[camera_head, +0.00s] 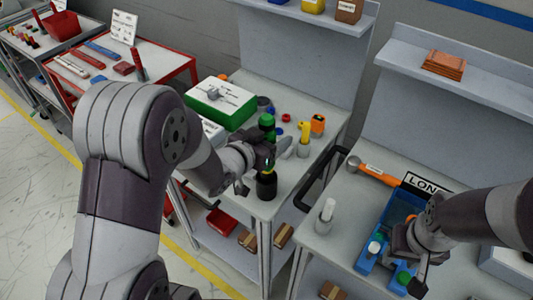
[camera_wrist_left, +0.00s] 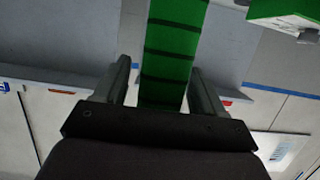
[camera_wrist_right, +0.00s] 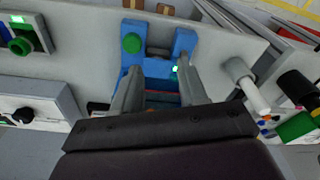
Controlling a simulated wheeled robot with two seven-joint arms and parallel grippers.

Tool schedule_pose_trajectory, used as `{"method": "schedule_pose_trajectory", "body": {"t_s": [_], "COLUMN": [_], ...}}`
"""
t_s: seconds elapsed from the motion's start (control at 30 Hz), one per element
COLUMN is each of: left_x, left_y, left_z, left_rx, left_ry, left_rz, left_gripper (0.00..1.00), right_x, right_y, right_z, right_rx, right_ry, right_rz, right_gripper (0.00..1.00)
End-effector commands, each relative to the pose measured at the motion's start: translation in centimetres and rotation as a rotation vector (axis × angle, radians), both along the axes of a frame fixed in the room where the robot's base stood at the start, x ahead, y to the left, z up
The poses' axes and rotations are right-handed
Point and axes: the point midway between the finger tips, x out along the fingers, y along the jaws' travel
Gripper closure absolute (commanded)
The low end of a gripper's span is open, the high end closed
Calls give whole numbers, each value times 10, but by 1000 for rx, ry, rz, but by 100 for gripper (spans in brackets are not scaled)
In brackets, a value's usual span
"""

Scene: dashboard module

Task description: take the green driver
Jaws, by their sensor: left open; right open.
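The green driver (camera_head: 267,122) stands upright on the middle grey bench, green at the top with a wide black lower part. My left gripper (camera_head: 268,153) is open beside it in the head view and covers its middle. In the left wrist view the green, black-banded handle (camera_wrist_left: 172,55) lies between the two open fingers (camera_wrist_left: 165,85). Whether the fingers touch it I cannot tell. My right gripper (camera_head: 408,258) is open over a blue module (camera_head: 372,250) on the right bench. The right wrist view shows its fingers (camera_wrist_right: 160,88) over the blue module with a green button.
A green box (camera_head: 222,112) with a white top stands behind the left gripper. Yellow (camera_head: 304,132) and orange (camera_head: 318,124) items stand right of the driver. A white-topped cylinder (camera_head: 325,215) and an orange-handled tool (camera_head: 372,172) are on the right bench.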

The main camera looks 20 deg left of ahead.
Motion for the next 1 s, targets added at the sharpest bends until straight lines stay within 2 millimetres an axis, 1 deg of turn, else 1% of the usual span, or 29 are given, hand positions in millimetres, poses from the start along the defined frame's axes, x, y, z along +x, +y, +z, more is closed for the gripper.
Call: {"method": "schedule_pose_trajectory", "body": {"t_s": [0.17,0.2,0.27,0.3,0.4,0.67,0.77,0.9,1.0], "left_x": [1,1,1,1,1,1,2,1,1], "left_y": [0,0,0,0,0,0,0,0,0], "left_z": [0,0,0,0,0,4,20,56,78], "left_rx": [0,0,0,0,0,0,-1,0,0], "left_ry": [0,0,0,0,0,-4,-9,-11,-10], "left_rz": [1,1,1,1,1,1,0,0,0], "left_gripper": [30,37,56,69,100,100,100,100,100], "right_x": [0,0,0,0,0,0,0,0,0], "right_y": [0,0,0,0,0,0,0,0,0], "right_z": [0,0,0,0,0,0,2,6,9], "right_rx": [0,0,0,0,0,0,0,0,0], "right_ry": [0,0,0,0,0,0,0,0,0], "right_rz": [0,0,0,0,0,0,0,0,0], "right_gripper": [57,57,57,57,57,57,57,57,57]}}
